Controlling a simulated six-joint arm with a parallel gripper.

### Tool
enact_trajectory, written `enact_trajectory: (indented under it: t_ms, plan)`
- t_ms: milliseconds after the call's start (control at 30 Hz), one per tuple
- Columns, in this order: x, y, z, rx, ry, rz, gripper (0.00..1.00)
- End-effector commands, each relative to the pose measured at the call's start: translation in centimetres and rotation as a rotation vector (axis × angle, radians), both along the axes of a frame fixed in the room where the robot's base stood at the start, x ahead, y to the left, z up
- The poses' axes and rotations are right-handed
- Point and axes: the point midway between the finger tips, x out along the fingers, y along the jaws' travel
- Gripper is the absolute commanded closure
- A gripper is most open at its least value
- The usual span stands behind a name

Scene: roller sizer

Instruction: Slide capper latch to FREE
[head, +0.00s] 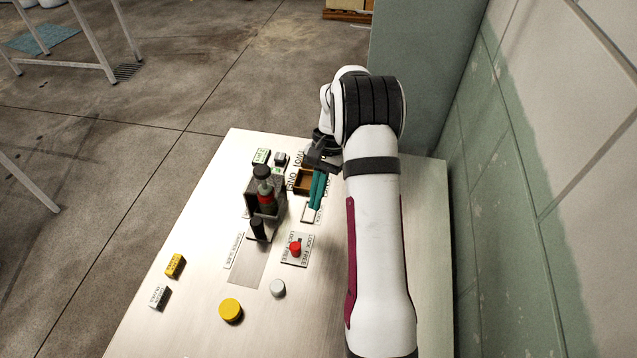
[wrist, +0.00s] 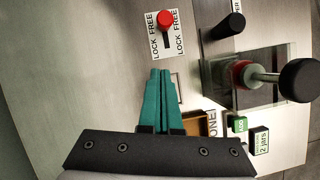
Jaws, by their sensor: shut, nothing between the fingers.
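The capper latch is a red knob (head: 295,247) on a small white plate (head: 304,258) marked LOCK and FREE, on the metal panel. In the wrist view the red knob (wrist: 165,17) stands on a stem over the plate (wrist: 178,47). The knob's head overlaps the FREE end, while the stem's foot appears nearer LOCK. My gripper (head: 315,207) has teal fingers, shut together and empty. In the wrist view the fingertips (wrist: 160,71) point toward the plate and are apart from the knob. In the head view they are beyond the latch, toward the panel's far end.
A capper unit (head: 265,195) with black knobs and a red part stands left of my gripper. A brown open box (head: 303,180) lies close by the fingers. A wall (head: 540,200) rises at right.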

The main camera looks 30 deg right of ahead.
Motion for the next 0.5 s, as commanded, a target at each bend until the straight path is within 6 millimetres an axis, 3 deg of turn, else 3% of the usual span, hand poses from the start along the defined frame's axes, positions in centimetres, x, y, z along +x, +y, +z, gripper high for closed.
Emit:
enact_trajectory:
  t_ms: [200, 500]
  plan:
    - [0.7, -1.2, 3.1, -0.002, -0.001, 0.000, 1.00]
    - [0.8, -1.4, 3.8, 0.000, 0.000, -0.001, 1.00]
